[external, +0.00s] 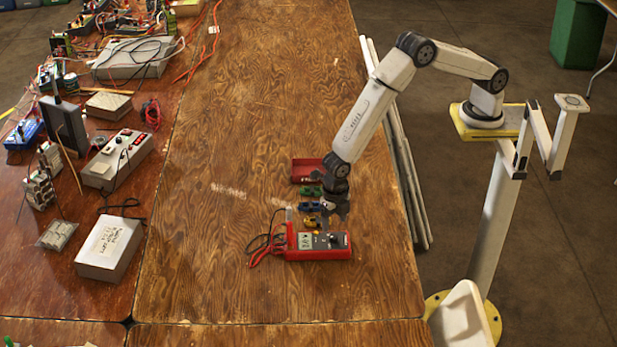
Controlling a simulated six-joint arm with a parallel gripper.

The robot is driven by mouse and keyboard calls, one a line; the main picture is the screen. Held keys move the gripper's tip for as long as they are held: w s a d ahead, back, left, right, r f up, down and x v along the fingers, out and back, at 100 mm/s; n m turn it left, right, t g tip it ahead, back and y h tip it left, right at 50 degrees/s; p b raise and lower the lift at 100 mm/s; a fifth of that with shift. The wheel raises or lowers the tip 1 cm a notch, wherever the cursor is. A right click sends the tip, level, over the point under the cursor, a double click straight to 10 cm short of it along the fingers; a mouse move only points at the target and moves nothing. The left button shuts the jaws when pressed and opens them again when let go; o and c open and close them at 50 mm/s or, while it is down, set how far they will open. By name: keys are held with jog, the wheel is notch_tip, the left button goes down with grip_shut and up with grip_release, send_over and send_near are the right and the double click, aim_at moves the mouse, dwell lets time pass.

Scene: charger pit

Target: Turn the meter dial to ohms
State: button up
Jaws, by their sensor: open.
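The red multimeter (318,254) lies on the wooden table near its front right part, with a grey face and a small display. Its dark dial (334,240) is on the right part of the face; its setting is too small to read. Red and black leads (265,243) run from its left side. My gripper (327,222) points down just above and behind the dial, with its jaws open and empty. I cannot tell whether a fingertip touches the meter.
A red tray (308,170) and small green, blue and yellow items (309,206) sit just behind the meter, close to my gripper. Boxes and electronics (117,160) crowd the left table. The table between is clear.

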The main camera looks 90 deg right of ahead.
aim_at(334, 236)
jog(key=shift+f, duration=2.5)
grip_shut()
